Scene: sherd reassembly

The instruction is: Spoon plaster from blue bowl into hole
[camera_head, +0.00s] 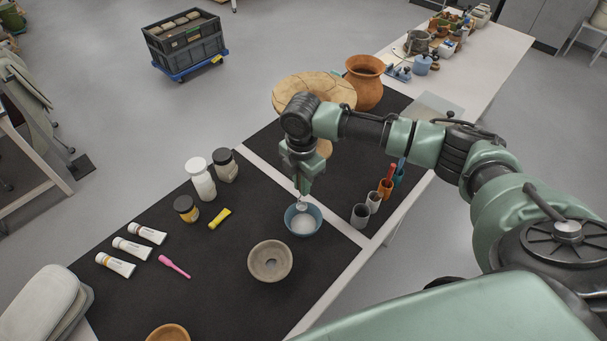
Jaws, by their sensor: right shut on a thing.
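The blue bowl (290,231) stands on the black mat and holds white plaster (303,224). My right gripper (302,193) points down over the bowl, shut on a thin, pale tool that looks like a spoon. The tool's lower end reaches into the bowl; whether it touches the plaster is too small to tell. I cannot tell whether that spot is a hole. My left gripper is out of view.
A cracked beige round piece (290,88) and an orange-brown jar (364,70) stand behind my right arm. Small cups (359,216) stand right of the bowl. Jars (202,182), tubes (132,249) and a pink tool (174,266) lie left. The mat between is clear.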

